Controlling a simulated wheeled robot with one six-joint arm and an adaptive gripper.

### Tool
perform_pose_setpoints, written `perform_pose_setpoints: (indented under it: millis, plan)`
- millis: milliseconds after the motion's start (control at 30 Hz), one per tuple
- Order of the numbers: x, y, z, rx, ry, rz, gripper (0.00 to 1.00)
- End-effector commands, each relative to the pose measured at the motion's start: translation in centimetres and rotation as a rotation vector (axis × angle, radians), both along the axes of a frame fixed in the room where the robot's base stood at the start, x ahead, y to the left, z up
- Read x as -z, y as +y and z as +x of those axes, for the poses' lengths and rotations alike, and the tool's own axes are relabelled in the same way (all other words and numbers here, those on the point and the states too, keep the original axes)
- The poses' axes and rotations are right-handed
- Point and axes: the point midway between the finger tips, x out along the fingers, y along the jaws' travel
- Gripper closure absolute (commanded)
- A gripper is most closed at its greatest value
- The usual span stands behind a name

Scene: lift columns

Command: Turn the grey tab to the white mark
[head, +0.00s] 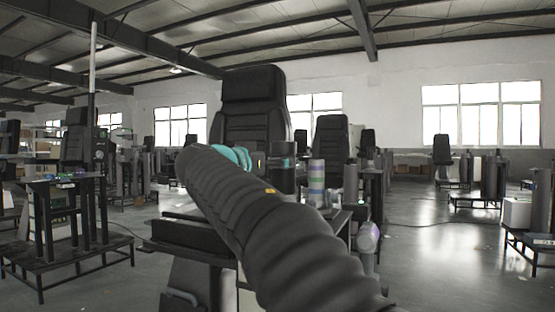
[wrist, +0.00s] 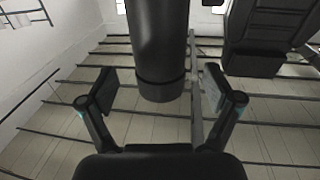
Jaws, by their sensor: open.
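My gripper (wrist: 158,92) is open and empty in the wrist view, its two dark fingers spread wide. A dark upright cylinder (wrist: 160,45) comes down from the top edge between and beyond the fingers; I cannot tell whether anything touches it. In the head view my arm covers most of the gripper, and a dark banded cylinder (head: 282,160) stands just right of the teal part of my arm. I cannot make out the grey tab or the white mark in either view.
A black high-backed seat (head: 252,105) stands behind my arm, above a dark bench (head: 185,232). A cylinder with coloured bands (head: 317,183) stands to the right. A dark low stand (head: 65,250) is at the left. The floor (head: 450,260) at the right is largely clear.

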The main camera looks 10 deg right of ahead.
Motion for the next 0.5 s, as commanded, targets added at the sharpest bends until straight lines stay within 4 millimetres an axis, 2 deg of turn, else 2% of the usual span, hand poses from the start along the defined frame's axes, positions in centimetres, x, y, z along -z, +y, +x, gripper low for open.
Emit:
perform_pose_setpoints:
  millis: [200, 500]
  plan:
    - [-0.1, -2.2, 2.3, 0.001, 0.001, 0.000, 0.10]
    - [0.0, -3.1, 3.2, -0.002, 0.001, 0.000, 0.10]
